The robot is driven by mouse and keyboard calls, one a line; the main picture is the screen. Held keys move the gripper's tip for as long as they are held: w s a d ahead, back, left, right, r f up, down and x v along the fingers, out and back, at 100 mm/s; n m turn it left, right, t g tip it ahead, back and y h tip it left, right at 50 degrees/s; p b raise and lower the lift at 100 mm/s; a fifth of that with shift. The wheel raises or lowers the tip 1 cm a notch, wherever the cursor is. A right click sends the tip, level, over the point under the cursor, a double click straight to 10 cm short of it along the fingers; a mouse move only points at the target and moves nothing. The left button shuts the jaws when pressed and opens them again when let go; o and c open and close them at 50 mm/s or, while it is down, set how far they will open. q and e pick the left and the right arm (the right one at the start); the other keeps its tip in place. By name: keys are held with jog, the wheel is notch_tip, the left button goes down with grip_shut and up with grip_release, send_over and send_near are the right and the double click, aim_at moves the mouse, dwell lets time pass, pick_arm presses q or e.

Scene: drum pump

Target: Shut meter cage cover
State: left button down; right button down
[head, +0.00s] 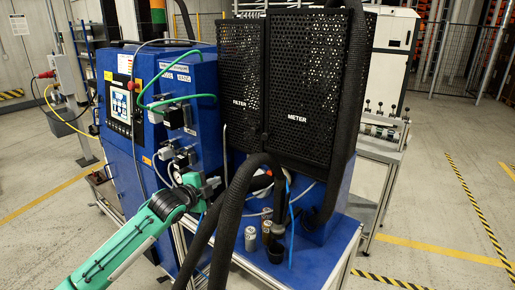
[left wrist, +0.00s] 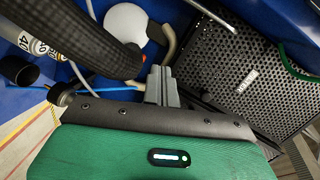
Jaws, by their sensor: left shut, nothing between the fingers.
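The meter cage cover (head: 305,85) is a black perforated panel with a white METER label, upright on the blue machine. My left gripper (head: 215,184) is below and left of the cover in the head view, close to a thick black hose. In the left wrist view its fingers (left wrist: 162,86) are together and empty, apart from the cover. My right gripper is not in view.
The filter cage cover (head: 240,80) stands left of the meter cover. Thick black hoses (head: 233,215) rise in front of the machine, near my left gripper. Small grey canisters (head: 250,238) stand on the blue deck (head: 320,250). A grey bench (head: 378,150) is at right; floor beyond is clear.

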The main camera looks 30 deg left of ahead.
pick_arm(q)
jog(key=s+d+r+m+t+h+b, duration=0.1)
jog(key=s+d+r+m, duration=0.2)
jog(key=r, duration=0.4)
jog(key=s+d+r+m+t+h, duration=0.1)
jog(key=d+r+m+h, duration=0.1)
jog(key=d+r, duration=0.35)
jog(key=p, duration=0.6)
send_near(268, 130)
jog(key=w, duration=0.1)
jog(key=w+f, duration=0.1)
jog(key=shift+w+d, duration=0.3)
jog(key=shift+d, duration=0.1)
jog(key=shift+w+f, duration=0.15)
jog(key=shift+w, duration=0.35)
jog(key=shift+w, duration=0.1)
jog(key=shift+w+a+r, duration=0.25)
jog(key=shift+w+r, duration=0.15)
jog(key=shift+w, duration=0.25)
